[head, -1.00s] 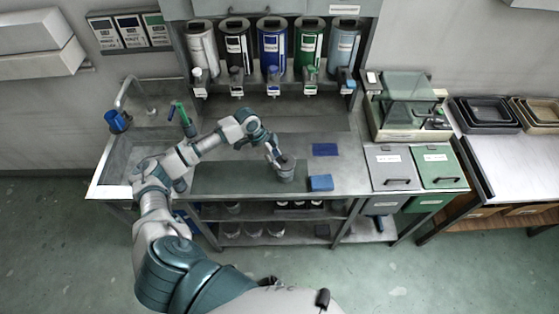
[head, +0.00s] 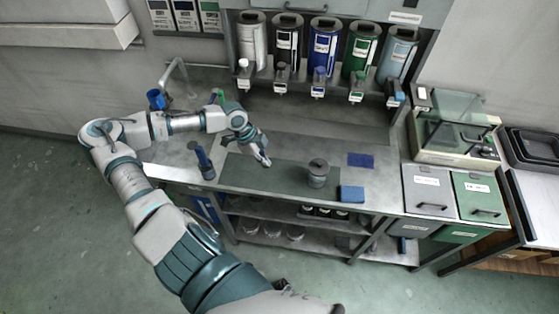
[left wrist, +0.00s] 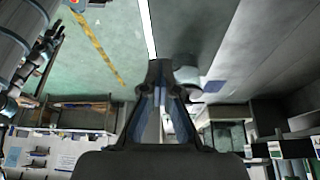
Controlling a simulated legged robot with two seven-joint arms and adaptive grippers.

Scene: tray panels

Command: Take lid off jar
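A small grey jar (head: 318,176) stands upright on the dark mat of the workbench in the head view. A dark round top that looks like its lid (head: 318,164) sits on it. My left gripper (head: 265,161) is to the left of the jar, apart from it, pointing down and right above the mat. In the left wrist view its fingers (left wrist: 161,68) come together at the tips with nothing visible held. A pale rounded shape beside the fingers may be the jar (left wrist: 188,76). My right gripper is not in view.
A blue block (head: 352,194) lies right of the jar, and a flat blue pad (head: 360,160) lies behind it. A blue-and-grey upright tool (head: 204,162) stands at the left. Several labelled canisters (head: 323,48) line the back. The mat (head: 255,178) left of the jar is clear.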

